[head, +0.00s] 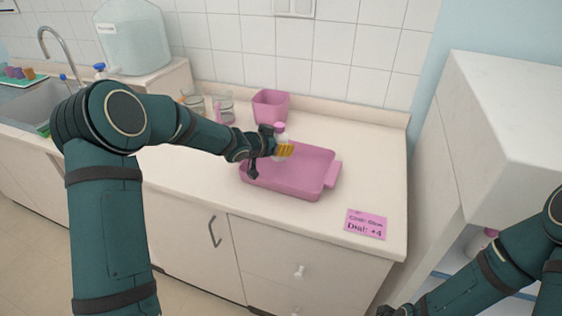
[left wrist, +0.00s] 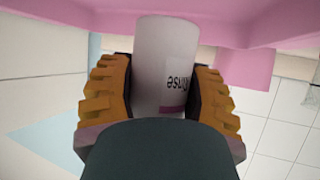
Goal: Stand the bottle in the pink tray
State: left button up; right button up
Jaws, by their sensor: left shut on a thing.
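The white bottle (head: 280,138) with a pink cap is upright over the left-back part of the pink tray (head: 287,186). My left gripper (head: 284,150) is shut on the bottle, reaching in from the left. In the left wrist view, the bottle (left wrist: 166,62) sits between the orange finger pads, its label reading upside down. Its far end is close to the pink tray (left wrist: 262,22); I cannot tell whether it touches the floor. The tray looks empty otherwise. My right gripper (head: 386,310) barely shows at the bottom edge, and its jaws cannot be made out.
A pink bin (head: 270,106) stands behind the tray, with glass jars (head: 223,108) to its left. A pink note (head: 366,224) lies at the counter's front right. A large water container (head: 133,38) and a sink (head: 45,100) are at left. The counter right of the tray is clear.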

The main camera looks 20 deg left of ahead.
aim_at(274, 156)
pick_arm(q)
jog(key=shift+f+b, duration=0.75)
jog(key=shift+f, duration=1.15)
jog(key=shift+f, duration=0.15)
jog(key=o, duration=1.2)
jog(key=shift+o, duration=0.2)
jog(key=shift+s+r, duration=0.1)
jog(key=shift+r, duration=0.15)
jog(key=p+v, duration=0.2)
jog(key=v, duration=0.9)
jog(key=shift+s+a+r+p, duration=0.15)
jog(key=shift+s+p, duration=0.15)
jog(key=shift+s, duration=0.05)
